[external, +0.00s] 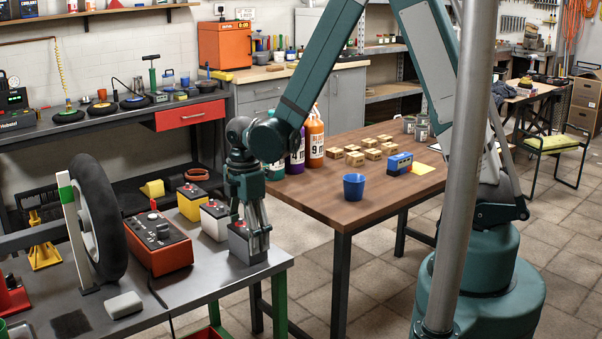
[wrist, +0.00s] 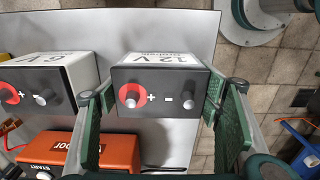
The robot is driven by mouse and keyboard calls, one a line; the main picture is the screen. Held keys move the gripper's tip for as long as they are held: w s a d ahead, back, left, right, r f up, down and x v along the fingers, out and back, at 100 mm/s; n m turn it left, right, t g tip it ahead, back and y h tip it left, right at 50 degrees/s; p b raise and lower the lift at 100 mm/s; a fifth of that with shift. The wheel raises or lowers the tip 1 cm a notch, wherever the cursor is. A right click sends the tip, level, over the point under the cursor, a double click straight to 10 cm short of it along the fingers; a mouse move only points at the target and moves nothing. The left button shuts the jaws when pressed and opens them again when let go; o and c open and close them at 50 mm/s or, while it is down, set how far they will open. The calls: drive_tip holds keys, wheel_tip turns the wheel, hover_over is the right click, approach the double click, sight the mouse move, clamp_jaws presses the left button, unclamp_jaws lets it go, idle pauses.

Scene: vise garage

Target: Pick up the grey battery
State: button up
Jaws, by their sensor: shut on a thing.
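The grey battery (external: 240,247) is at the right end of the grey metal workbench (external: 215,292), upright beneath my gripper (external: 250,218). In the wrist view the battery (wrist: 165,76) shows a "12 V" label, a red ring at its plus terminal and a bare minus terminal. My gripper (wrist: 160,105) is shut on it, with green pads at its left and right sides. The battery appears to rest on the bench; I see no clear gap beneath it. Part of it is hidden by my fingers in the external view.
A white battery (external: 214,222) stands close to the left, with a yellow battery (external: 190,203) beyond it. A red-orange starter box (external: 158,245) is also close by. A wheel (external: 97,215) stands further left. A wooden table (external: 330,195) is across a gap to the right.

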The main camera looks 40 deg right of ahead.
sight(247, 228)
drive_tip(key=shift+r, duration=0.2)
drive_tip(key=shift+r+p, duration=1.2)
drive_tip(key=shift+r, duration=3.65)
